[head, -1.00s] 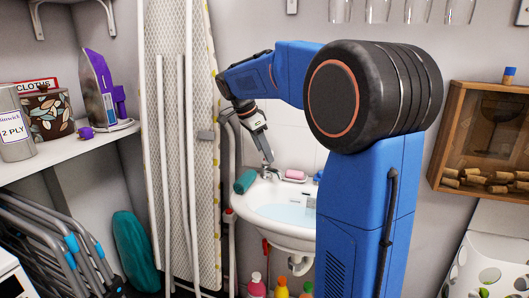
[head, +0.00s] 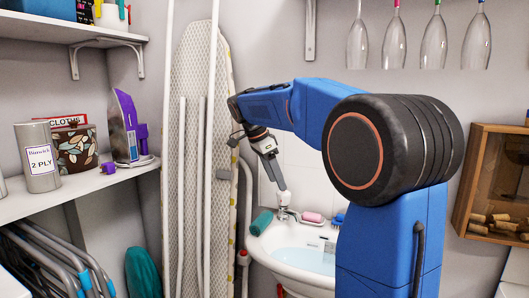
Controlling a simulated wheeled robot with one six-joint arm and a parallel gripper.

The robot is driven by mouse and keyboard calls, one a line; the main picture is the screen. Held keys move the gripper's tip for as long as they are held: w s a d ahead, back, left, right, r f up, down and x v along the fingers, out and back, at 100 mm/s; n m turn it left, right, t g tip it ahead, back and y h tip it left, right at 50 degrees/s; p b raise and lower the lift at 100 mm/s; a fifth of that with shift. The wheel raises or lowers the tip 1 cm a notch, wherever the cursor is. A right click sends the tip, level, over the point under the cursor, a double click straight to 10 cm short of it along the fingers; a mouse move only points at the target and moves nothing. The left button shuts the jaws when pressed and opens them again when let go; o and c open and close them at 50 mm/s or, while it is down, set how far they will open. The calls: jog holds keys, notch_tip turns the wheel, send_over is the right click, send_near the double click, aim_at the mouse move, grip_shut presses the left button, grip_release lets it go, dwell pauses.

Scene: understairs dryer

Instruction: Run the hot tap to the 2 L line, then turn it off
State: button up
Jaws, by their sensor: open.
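A white basin (head: 262,254) is fixed to the tiled wall, with pale blue water (head: 305,259) in it. A chrome tap (head: 285,213) with a pale rounded top (head: 284,198) stands at its back left corner. My gripper (head: 279,186) points down just above this tap top. Its jaws are open, seen nearly edge-on, and hold nothing visible. I cannot tell whether the fingertips touch the tap. No 2 L line is readable, and part of the basin's right side is hidden behind my arm. I cannot make out any running stream.
A teal rolled cloth (head: 261,221), a pink soap (head: 313,217) and a blue brush (head: 338,219) lie on the basin rim. An ironing board (head: 200,150) leans close on the left. A shelf (head: 80,195) holds a tin and an iron. Glasses (head: 437,40) hang above right.

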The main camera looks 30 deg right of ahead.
aim_at(284, 197)
jog(key=v, duration=1.1)
jog(key=shift+r, duration=0.15)
jog(key=shift+s+a, duration=0.1)
dwell(1.0)
jog(key=x, duration=1.7)
